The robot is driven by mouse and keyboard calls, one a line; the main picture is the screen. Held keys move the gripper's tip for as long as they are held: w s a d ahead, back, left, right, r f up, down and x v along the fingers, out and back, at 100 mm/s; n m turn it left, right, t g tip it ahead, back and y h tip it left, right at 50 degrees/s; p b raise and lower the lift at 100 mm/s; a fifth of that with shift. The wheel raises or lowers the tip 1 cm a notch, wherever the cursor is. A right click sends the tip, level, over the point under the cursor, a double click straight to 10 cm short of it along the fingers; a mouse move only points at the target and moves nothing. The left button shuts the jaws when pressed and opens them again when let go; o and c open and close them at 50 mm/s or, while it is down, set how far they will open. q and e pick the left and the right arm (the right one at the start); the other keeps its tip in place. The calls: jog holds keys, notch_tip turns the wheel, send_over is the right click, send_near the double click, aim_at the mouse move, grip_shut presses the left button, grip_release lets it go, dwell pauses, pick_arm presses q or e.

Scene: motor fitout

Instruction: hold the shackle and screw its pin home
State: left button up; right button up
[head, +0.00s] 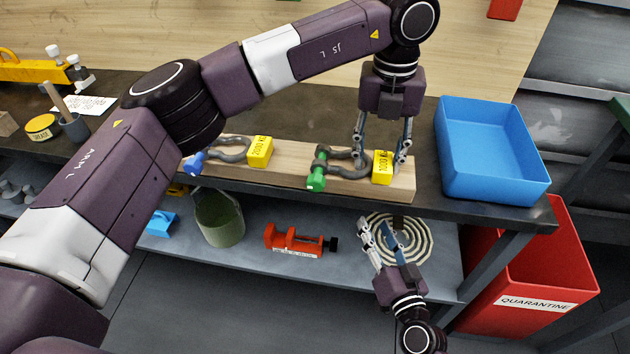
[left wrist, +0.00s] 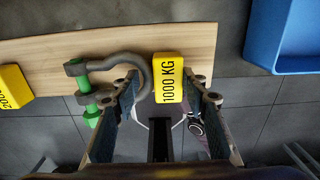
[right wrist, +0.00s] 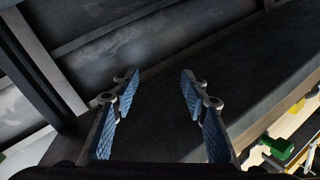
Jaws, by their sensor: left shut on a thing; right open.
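A grey shackle (head: 341,158) with a green pin (head: 316,181) lies on a wooden board (head: 230,175), its yellow 1000 KG tag (head: 382,168) at the bow end. My left gripper (head: 380,157) points down over that end. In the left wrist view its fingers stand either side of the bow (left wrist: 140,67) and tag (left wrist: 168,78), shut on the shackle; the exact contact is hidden. The green pin crosses the shackle's other end; how deep it sits I cannot tell. My right gripper (head: 379,226) is open and empty, below and in front of the board.
A second shackle (head: 204,147) with a blue pin and yellow 2000 KG tag (head: 260,151) lies left on the board. A blue bin (head: 485,192) stands right. Below are a red clamp (head: 290,240), a green bucket (head: 220,222), coiled rope (head: 440,246) and a red quarantine bin (head: 540,308).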

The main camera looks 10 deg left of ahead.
jog(key=s+a+r+m+g+y, duration=0.1)
jog(key=s+a+r+g+y, duration=0.1)
jog(key=g+y, duration=0.1)
jog(key=m+g+y, duration=0.3)
jog(key=g+y, duration=0.2)
jog(key=y, duration=0.3)
send_near(315, 183)
jog(key=x, duration=0.3)
jog(key=f+x, duration=0.1)
jog(key=x, duration=0.3)
jog(key=w+x, duration=0.1)
jog(key=x, duration=0.2)
jog(key=shift+w+a+f, duration=0.1)
jog(key=shift+a, duration=0.05)
jog(key=shift+c, duration=0.5)
grip_shut()
